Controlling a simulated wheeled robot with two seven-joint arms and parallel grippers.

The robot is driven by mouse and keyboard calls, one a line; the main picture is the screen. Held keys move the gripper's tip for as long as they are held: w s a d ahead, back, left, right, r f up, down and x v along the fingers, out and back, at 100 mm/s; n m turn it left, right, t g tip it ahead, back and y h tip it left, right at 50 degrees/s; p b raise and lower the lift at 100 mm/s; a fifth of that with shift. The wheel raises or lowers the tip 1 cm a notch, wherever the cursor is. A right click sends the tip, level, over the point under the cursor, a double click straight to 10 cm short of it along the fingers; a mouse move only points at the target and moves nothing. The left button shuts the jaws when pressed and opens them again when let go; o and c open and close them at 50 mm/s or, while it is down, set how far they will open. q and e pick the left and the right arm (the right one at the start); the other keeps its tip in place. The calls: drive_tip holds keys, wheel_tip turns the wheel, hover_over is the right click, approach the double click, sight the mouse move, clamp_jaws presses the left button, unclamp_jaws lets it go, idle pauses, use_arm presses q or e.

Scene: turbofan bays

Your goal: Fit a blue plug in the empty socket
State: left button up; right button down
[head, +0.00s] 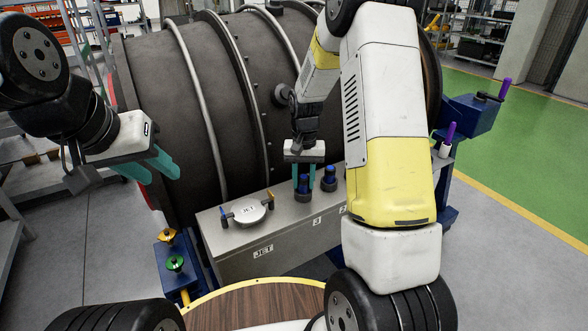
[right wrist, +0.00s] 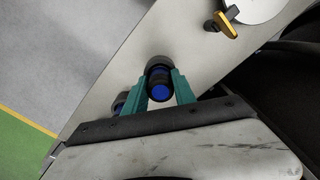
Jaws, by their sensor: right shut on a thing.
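My right gripper (head: 304,176) is over the grey box with its teal fingers closed on a blue plug (head: 303,184). In the right wrist view the held plug (right wrist: 159,92) sits between the fingertips, with a dark round part directly by it. I cannot tell whether the held plug is seated in a socket or just above it. A second blue plug (head: 329,179) stands upright in a dark ring just to the right; it shows partly hidden behind a finger in the wrist view. My left gripper (head: 158,170) is open and empty, left of the box.
The grey box (head: 285,235) carries a round lid (head: 250,212) with side latches. A blue stand (head: 175,262) with yellow and green knobs is at its left. The large dark engine casing (head: 185,110) rises behind. A round wooden table (head: 255,303) is in front.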

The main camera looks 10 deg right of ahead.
sight(303, 177)
drive_tip(key=shift+f, duration=0.1)
drive_tip(key=c, duration=1)
unclamp_jaws()
wheel_tip(303, 177, up, 12)
drive_tip(key=s+r+n+t+y, duration=0.1)
drive_tip(key=s+r+t, duration=0.2)
drive_tip(key=s+r, duration=0.65)
drive_tip(key=s+r+t, duration=0.1)
drive_tip(key=s, duration=0.4)
drive_tip(key=s+a+r+n+t, duration=0.1)
drive_tip(key=s, duration=0.3)
drive_tip(key=s+a+r+n+t+y, duration=0.1)
drive_tip(key=s, duration=0.4)
drive_tip(key=shift+s+a, duration=0.1)
drive_tip(key=shift+s, duration=0.2)
